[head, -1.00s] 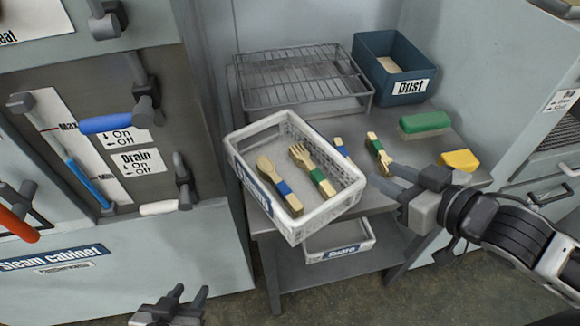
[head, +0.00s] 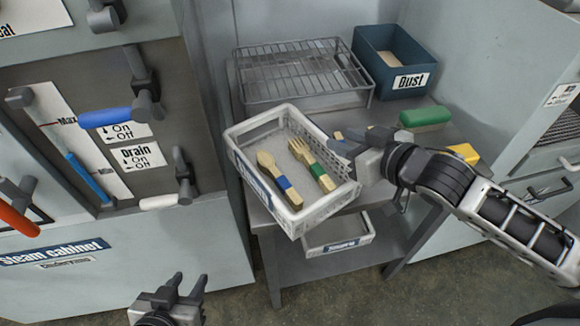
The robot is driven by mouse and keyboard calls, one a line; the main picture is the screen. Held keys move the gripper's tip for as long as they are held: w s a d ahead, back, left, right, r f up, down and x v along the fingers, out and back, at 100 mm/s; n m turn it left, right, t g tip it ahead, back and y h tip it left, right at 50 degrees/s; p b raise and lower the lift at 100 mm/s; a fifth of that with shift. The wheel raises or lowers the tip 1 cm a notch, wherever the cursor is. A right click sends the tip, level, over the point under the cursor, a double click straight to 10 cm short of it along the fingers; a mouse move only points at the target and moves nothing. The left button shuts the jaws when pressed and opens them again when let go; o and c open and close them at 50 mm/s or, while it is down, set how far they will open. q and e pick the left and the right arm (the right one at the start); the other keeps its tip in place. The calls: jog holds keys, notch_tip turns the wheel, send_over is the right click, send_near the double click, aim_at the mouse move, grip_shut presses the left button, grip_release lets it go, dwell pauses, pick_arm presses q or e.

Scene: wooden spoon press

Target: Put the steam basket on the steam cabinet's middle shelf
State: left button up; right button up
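The steam basket (head: 325,208), a white perforated tray with a blue label, sits on the grey table, its near corner past the table's front edge. A wooden spoon with a blue band (head: 281,183) and a wooden fork with a green band (head: 315,166) lie in it. My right gripper (head: 350,148) is at the basket's right rim; whether its fingers are around the rim or just beside it is unclear. My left gripper (head: 178,290) is low in front of the steam cabinet (head: 130,250), empty with its fingers apart. The cabinet's middle shelf is not in view.
A wire rack (head: 300,72) and a blue dust bin (head: 390,62) stand at the back of the table. A green block (head: 425,117) and a yellow block (head: 464,153) lie at right. A second white basket (head: 338,235) is on the lower shelf. Cabinet levers (head: 105,117) stick out at left.

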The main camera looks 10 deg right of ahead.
aim_at(324, 135)
jog(key=shift+a+x, duration=0.2)
jog(key=shift+x, duration=2.6)
jog(key=shift+s, duration=0.15)
grip_shut()
